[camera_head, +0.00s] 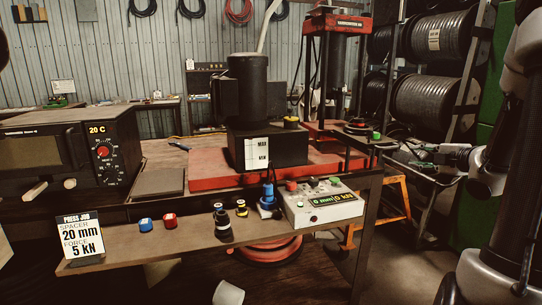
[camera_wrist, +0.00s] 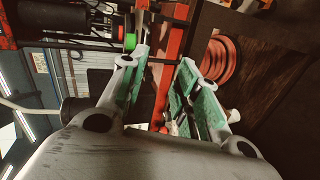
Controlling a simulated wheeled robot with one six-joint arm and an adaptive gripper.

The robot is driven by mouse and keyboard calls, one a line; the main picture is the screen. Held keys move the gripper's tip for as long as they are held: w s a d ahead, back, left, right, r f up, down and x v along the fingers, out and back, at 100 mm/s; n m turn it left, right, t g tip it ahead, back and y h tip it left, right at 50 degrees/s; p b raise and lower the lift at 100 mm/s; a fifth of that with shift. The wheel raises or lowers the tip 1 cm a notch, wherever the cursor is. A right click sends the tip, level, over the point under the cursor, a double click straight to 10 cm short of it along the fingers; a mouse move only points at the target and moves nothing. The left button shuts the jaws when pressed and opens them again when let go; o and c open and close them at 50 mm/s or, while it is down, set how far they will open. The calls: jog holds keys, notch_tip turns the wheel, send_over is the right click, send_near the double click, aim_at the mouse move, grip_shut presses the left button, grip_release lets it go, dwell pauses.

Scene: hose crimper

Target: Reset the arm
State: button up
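My gripper (camera_wrist: 163,62) is open in the wrist view, its two green-padded fingers apart with nothing held between them. In the head view my arm comes in at the right edge, and my gripper (camera_head: 430,153) points left, right of the bench and clear of it. The wrist view is turned on its side. It shows the red frame, a green button and the coiled red hose (camera_wrist: 219,62) beyond the fingers.
The bench carries a red press (camera_head: 338,24), a black pump unit (camera_head: 248,90) and an oven (camera_head: 60,150). A control box (camera_head: 322,205) reads 0 mm, 0 kN. The front shelf (camera_head: 190,240) holds small coloured pieces and a press job sign (camera_head: 81,238). Hose reels (camera_head: 432,100) stand behind my arm.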

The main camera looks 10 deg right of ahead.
jog(key=s+d+f+m+g+h, duration=0.4)
jog(key=d+f+m, duration=0.2)
jog(key=d+f, duration=0.1)
jog(key=s+d+f+m+g+h, duration=0.2)
jog(key=s+d+m+g+h, duration=0.15)
jog(key=s+m, duration=0.5)
jog(key=s+a+r+m+g+y, duration=0.1)
jog(key=s+a+r+m+g, duration=0.1)
jog(key=s+a+m+g, duration=0.45)
jog(key=s+a+r+t+y, duration=0.1)
jog(key=s+a+r, duration=0.1)
jog(key=a, duration=0.5)
jog(key=s+a+r+n+t+y, duration=0.1)
jog(key=s+a+r, duration=0.2)
jog(key=a, duration=0.4)
jog(key=s+a+r+n+t+y, duration=0.1)
jog(key=s+a+r+y, duration=0.1)
jog(key=a, duration=0.4)
jog(key=shift+s+a+r+t, duration=0.4)
jog(key=shift+s+r, duration=0.35)
jog(key=shift+r, duration=0.1)
